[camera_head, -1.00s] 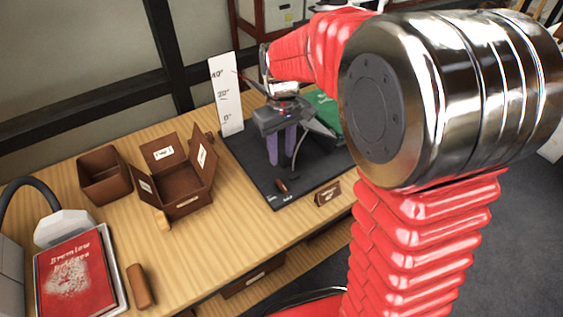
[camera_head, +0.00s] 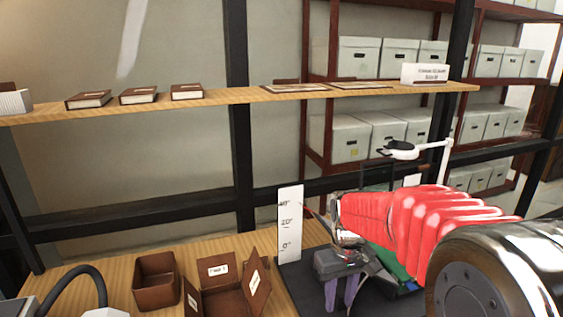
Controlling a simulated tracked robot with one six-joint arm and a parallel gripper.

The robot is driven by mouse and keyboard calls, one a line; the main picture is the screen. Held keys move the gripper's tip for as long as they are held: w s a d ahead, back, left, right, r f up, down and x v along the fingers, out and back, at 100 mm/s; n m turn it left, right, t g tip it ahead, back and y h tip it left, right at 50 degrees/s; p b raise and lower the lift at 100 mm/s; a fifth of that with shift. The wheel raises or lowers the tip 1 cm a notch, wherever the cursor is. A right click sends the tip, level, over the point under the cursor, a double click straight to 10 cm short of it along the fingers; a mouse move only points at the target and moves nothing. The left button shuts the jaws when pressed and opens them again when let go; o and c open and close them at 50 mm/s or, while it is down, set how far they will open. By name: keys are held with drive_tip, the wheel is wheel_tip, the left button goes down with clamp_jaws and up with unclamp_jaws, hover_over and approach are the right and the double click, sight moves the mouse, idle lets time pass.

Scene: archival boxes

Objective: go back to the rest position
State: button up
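My gripper (camera_head: 340,293) hangs at the end of my red arm at the lower right, pointing down over the dark mat (camera_head: 305,290) on the wooden bench. Its two purple fingers stand apart with a gap between them, and I see nothing held. The fingertips are near the bottom edge of the picture. A white angle card (camera_head: 290,224) stands upright just left of and behind the gripper. Part of a green thing (camera_head: 385,262) shows behind my arm, which hides much of the mat's right side.
An open brown box (camera_head: 156,281) and a brown box with raised flaps (camera_head: 225,300) stand left of the mat. A wall shelf (camera_head: 225,99) above holds several brown books. A white lamp-like head (camera_head: 402,150) stands behind my arm. Racks of grey boxes (camera_head: 359,57) are farther back.

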drive_tip(key=s+r+m+t, duration=0.1)
drive_tip(key=s+r+t, duration=0.1)
drive_tip(key=s+r, duration=0.3)
drive_tip(key=s+r+m+t, duration=0.1)
drive_tip(key=s+r+t, duration=0.2)
drive_tip(key=s, duration=1.1)
drive_tip(key=shift+d+r+m+t, duration=0.3)
drive_tip(key=shift+d+r+m, duration=0.1)
drive_tip(key=shift+r, duration=0.45)
